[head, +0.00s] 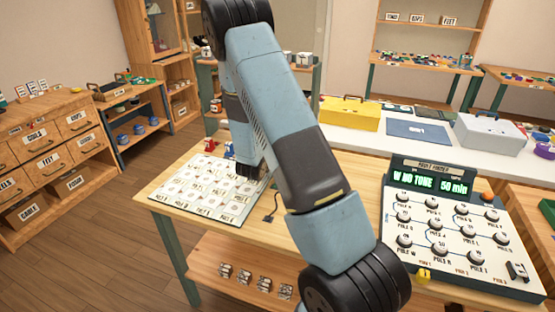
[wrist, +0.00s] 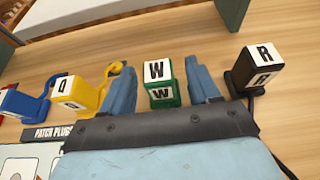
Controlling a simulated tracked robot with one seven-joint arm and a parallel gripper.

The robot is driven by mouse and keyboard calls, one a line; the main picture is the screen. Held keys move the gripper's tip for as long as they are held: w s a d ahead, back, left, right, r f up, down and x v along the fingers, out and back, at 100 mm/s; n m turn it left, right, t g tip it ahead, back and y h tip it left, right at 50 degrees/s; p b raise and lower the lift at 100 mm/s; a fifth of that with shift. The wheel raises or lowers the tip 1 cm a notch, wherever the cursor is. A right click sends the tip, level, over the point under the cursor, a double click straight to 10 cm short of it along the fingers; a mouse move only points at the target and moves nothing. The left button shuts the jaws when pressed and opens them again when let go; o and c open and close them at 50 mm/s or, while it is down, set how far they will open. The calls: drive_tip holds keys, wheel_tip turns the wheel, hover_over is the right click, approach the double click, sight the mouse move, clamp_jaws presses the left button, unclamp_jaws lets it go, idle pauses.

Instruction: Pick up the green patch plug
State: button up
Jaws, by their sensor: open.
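The green patch plug (wrist: 158,90) stands on the wooden table in the wrist view, with a white top and side marked W. My gripper (wrist: 164,83) is open, with one blue finger on each side of the green plug. Gaps show between the plug and both fingers. In the head view my arm hides the green plug and most of the gripper.
A yellow plug marked Q (wrist: 82,92) stands close left of the left finger, with a blue plug (wrist: 25,103) beyond it. A black plug marked R (wrist: 255,70) stands to the right. A labelled white board (head: 205,188) and a fault finder panel (head: 450,235) flank my arm.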

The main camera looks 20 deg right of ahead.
drive_tip(key=c, duration=1.1)
drive_tip(key=shift+o, duration=0.2)
drive_tip(key=shift+r, duration=0.15)
